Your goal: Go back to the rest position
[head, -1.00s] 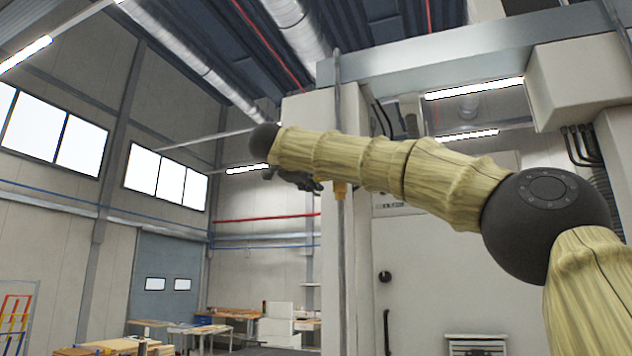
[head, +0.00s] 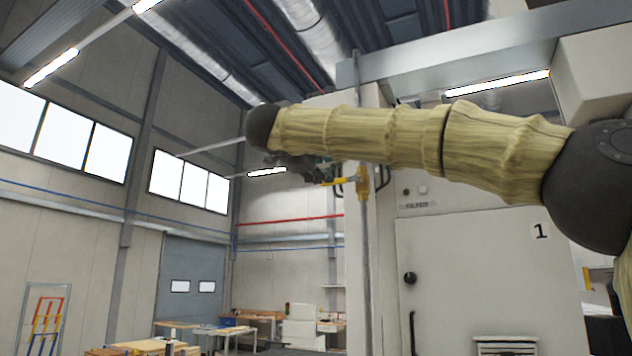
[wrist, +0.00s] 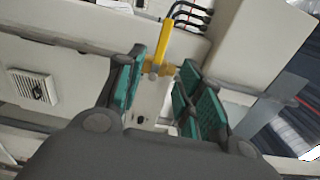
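My gripper (wrist: 162,85) is open in the wrist view, its teal-padded fingers spread apart with nothing held. A yellow lever (wrist: 166,45) on a pipe fitting appears in the gap, near or past the fingertips; the exact depth is unclear. In the head view my gripper (head: 305,165) is dark, partly hidden under my raised arm, just left of the yellow valve fitting (head: 362,184) on a vertical pipe (head: 364,235). My arm reaches across from the right, roughly level.
A large pale machine cabinet (head: 460,270), marked 1, stands close on the right, with a beam (head: 470,45) overhead. In the wrist view, black hoses (wrist: 192,15) and a pale housing (wrist: 265,45) lie close by. Tables (head: 230,335) stand far off at the lower left.

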